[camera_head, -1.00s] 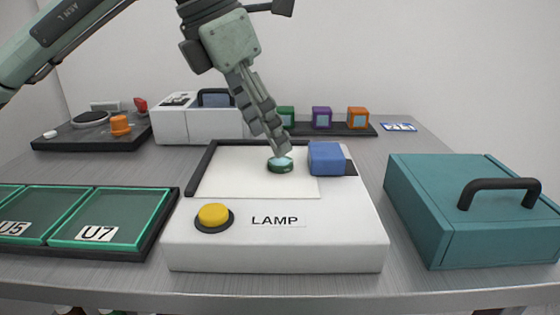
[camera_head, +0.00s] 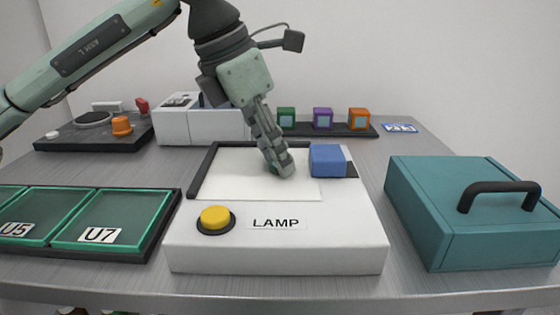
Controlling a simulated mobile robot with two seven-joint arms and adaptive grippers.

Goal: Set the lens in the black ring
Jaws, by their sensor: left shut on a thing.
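My left gripper (camera_head: 280,168) reaches down from above to the white top plate of the lamp box (camera_head: 230,180). Its fingers are shut on a small dark green disc, which I take to be the lens (camera_head: 272,168). The fingers hide most of the disc; only a sliver of green shows at their left, at or just above the plate. I cannot tell whether it touches the plate. A dark round piece (camera_head: 93,118) lies on the tray at the back left; I cannot tell whether it is the black ring. My right gripper is out of view.
A blue block (camera_head: 327,160) stands on the lamp box, close right of the fingers. A yellow button (camera_head: 215,218) is at its front left. A teal case (camera_head: 440,230) stands to the right, green glass plates U5 and U7 (camera_head: 112,220) to the left. Coloured cubes (camera_head: 322,117) stand behind.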

